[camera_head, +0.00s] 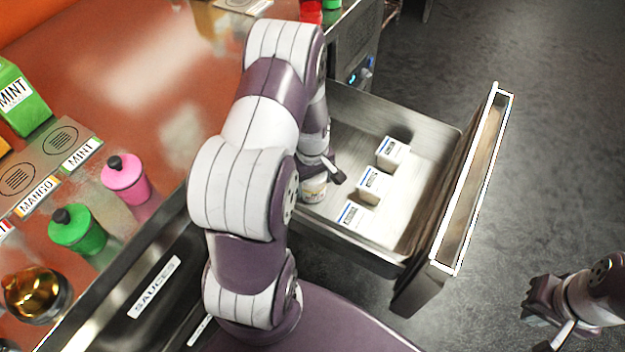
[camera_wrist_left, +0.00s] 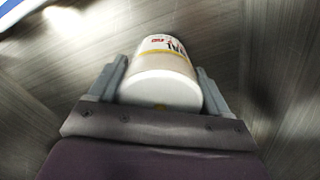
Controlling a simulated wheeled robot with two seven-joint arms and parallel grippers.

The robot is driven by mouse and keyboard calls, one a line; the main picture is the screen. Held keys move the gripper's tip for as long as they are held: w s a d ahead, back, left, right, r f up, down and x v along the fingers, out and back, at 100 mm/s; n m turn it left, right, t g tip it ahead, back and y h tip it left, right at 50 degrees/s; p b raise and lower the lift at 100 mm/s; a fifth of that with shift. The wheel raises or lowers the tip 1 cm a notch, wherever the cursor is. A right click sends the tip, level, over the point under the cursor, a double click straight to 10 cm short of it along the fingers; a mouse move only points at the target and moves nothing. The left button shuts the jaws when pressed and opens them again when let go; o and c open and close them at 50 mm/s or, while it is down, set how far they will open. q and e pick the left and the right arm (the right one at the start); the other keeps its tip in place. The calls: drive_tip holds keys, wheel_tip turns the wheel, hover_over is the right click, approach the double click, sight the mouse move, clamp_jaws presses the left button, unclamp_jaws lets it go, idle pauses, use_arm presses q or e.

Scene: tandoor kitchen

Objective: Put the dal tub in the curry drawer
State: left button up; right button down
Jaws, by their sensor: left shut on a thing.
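The dal tub (camera_wrist_left: 162,75) is white with a yellow band and partly visible lettering. In the left wrist view my left gripper (camera_wrist_left: 158,85) is shut on it, one finger on each side. In the head view the tub (camera_head: 313,191) shows small below my left gripper (camera_head: 322,172), at the left part of the open drawer (camera_head: 408,215). My arm hides part of the tub and of the drawer's left side. I cannot tell whether the tub touches the drawer floor. My right gripper (camera_head: 540,308) is at the lower right, over the floor, away from the drawer; its jaws are unclear.
Three white boxes with blue-edged labels (camera_head: 393,152) (camera_head: 372,184) (camera_head: 350,215) stand in a row in the drawer. A closed drawer front labelled SAUCES (camera_head: 154,287) is at the lower left. Pink (camera_head: 125,178) and green (camera_head: 78,230) jars stand on the counter.

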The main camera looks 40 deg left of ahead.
use_arm(q)
drive_tip(key=shift+f, duration=0.15)
drive_tip(key=o, duration=1.2)
wheel_tip(320, 180, up, 12)
drive_tip(key=p, duration=0.3)
drive_tip(key=shift+p, duration=0.3)
drive_tip(key=s+d+r+m, duration=0.3)
drive_tip(key=s+d+m, duration=0.1)
drive_tip(key=d+m, duration=0.2)
drive_tip(key=s+d+r+m+t, duration=0.1)
drive_tip(key=s+d+r+m, duration=0.2)
drive_tip(key=d+m, duration=0.4)
drive_tip(key=shift+s+d+r, duration=0.35)
drive_tip(key=shift+d+r, duration=0.05)
drive_tip(key=shift+r, duration=0.25)
